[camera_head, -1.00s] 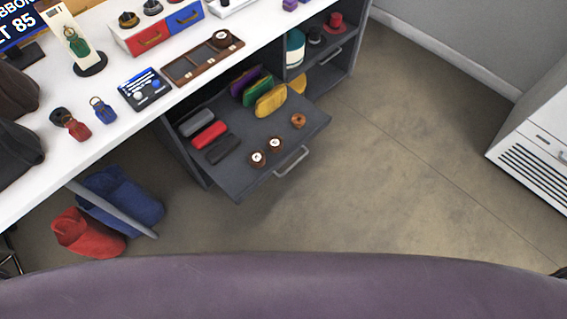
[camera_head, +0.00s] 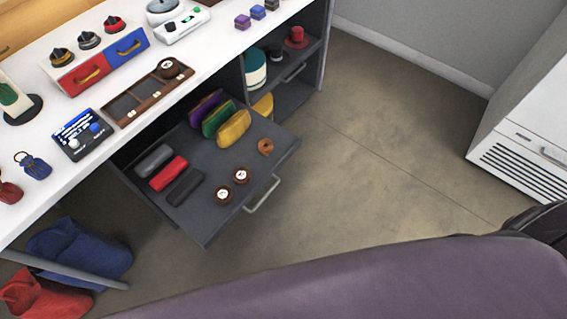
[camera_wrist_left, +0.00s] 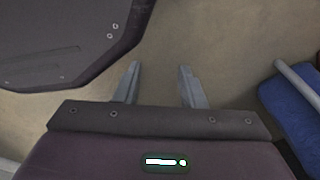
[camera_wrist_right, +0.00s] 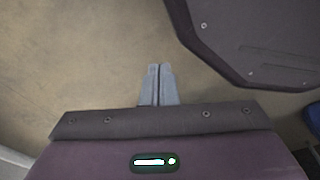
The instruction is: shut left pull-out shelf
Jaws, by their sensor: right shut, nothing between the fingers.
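The left pull-out shelf (camera_head: 212,210) is a dark grey tray that stands pulled out from under the white counter in the head view. Its metal bar handle (camera_head: 262,195) is on the front edge. On it lie grey, red and black cases, purple, green and yellow pouches, two round brown items and an orange ring. My left gripper (camera_wrist_left: 158,85) is open and empty over bare floor in the left wrist view. My right gripper (camera_wrist_right: 158,70) is shut and empty over bare floor in the right wrist view. Neither gripper shows in the head view.
A second shelf (camera_head: 293,97) with its own handle sits inside the unit to the right. Blue (camera_head: 85,250) and red (camera_head: 40,295) bags lie on the floor at left. A white vented cabinet (camera_head: 525,140) stands at right. The floor before the shelf is clear.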

